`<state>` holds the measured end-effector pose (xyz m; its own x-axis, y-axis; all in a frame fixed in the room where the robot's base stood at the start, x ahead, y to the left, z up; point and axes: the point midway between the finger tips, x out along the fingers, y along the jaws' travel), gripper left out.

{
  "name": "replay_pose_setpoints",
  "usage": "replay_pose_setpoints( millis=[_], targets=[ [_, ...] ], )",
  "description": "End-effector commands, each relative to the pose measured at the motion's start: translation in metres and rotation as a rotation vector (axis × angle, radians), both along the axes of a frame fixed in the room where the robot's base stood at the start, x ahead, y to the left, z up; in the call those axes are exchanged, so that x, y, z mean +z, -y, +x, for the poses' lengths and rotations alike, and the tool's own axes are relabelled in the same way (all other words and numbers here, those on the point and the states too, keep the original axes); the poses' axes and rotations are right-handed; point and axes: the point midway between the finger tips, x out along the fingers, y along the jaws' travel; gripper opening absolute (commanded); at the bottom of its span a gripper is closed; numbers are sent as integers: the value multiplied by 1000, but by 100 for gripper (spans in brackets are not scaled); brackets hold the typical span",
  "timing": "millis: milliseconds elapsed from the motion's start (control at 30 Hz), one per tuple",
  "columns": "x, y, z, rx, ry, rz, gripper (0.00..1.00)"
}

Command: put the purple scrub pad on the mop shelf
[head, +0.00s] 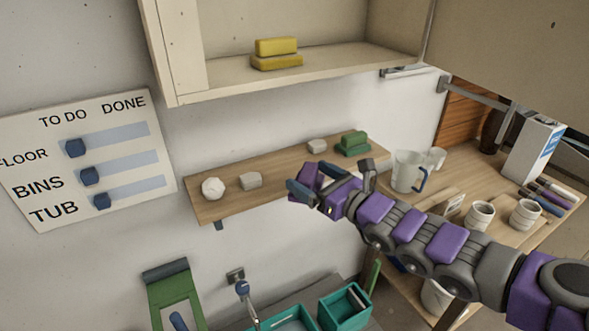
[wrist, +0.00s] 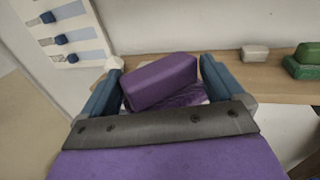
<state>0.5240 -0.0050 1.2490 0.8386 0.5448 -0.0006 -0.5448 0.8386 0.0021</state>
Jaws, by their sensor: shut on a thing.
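The purple scrub pad (head: 306,175) is in my gripper (head: 315,181), held in front of the wooden wall shelf (head: 215,210) in the head view. In the wrist view, the pad (wrist: 160,80) sits tilted between the two blue fingers of my gripper (wrist: 160,85). A darker, rough purple part shows under its smooth upper face. The wooden shelf also shows behind it in the wrist view (wrist: 228,72). I cannot tell from any label which shelf is the mop shelf.
White lumps (head: 213,187) and a green pad stack (head: 353,144) stand on the wooden shelf, with bare wood between. An open cabinet (head: 350,62) above holds yellow pads (head: 276,53). Right, a bench carries a white jug (head: 406,171) and cups. Teal bins (head: 345,304) are below.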

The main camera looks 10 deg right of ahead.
Motion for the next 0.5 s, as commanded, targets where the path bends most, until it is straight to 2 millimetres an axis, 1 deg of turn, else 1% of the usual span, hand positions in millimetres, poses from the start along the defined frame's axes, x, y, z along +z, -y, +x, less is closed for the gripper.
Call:
replay_pose_setpoints(
  millis=[67, 167, 500],
  targets=[
    [-2, 2, 2, 0, -1, 1, 64],
    [-3, 2, 10, 2, -2, 3, 64],
    [-7, -2, 55, 1, -1, 2, 64]
  ],
)
